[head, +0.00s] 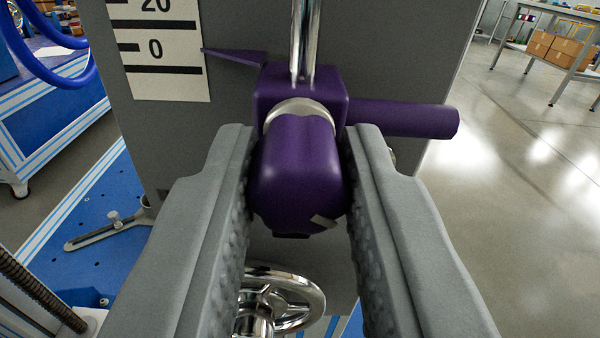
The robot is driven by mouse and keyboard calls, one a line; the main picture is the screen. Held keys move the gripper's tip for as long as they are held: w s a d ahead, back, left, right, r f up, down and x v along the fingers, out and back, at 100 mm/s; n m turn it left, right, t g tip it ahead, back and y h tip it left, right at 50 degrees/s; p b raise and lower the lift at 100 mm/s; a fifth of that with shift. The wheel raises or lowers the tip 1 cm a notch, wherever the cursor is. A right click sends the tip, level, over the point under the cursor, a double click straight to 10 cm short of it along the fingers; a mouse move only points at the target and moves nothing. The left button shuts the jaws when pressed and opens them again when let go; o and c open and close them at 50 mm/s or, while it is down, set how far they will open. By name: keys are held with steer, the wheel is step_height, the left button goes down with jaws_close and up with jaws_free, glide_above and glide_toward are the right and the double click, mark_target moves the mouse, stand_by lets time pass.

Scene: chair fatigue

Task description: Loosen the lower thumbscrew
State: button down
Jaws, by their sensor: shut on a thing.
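A purple thumbscrew knob (299,172) sits at the centre of the head view, facing me. It joins a purple block (264,92) through a silver collar (300,110). My gripper (300,165) is shut on the knob, with one grey finger on its left side and one on its right. A small pale mark shows at the knob's lower right. Whether this is the lower of two thumbscrews cannot be told, as no second one is in view.
A purple bar (405,118) sticks out right from the block. A purple pointer (235,56) reaches left towards a scale plate (160,50), near its 0 mark. Chrome rods (305,35) rise above. A chrome handwheel (285,300) lies below. Open floor (500,170) is at the right.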

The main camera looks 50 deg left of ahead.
steer(key=shift+n, duration=0.4)
steer(key=n, duration=0.5)
steer(key=shift+n, duration=0.4)
steer(key=n, duration=0.3)
steer(key=shift+n, duration=0.3)
steer(key=n, duration=0.3)
steer(key=shift+n, duration=0.3)
steer(key=n, duration=0.5)
steer(key=shift+r, duration=0.1)
steer(key=shift+n, duration=2.5)
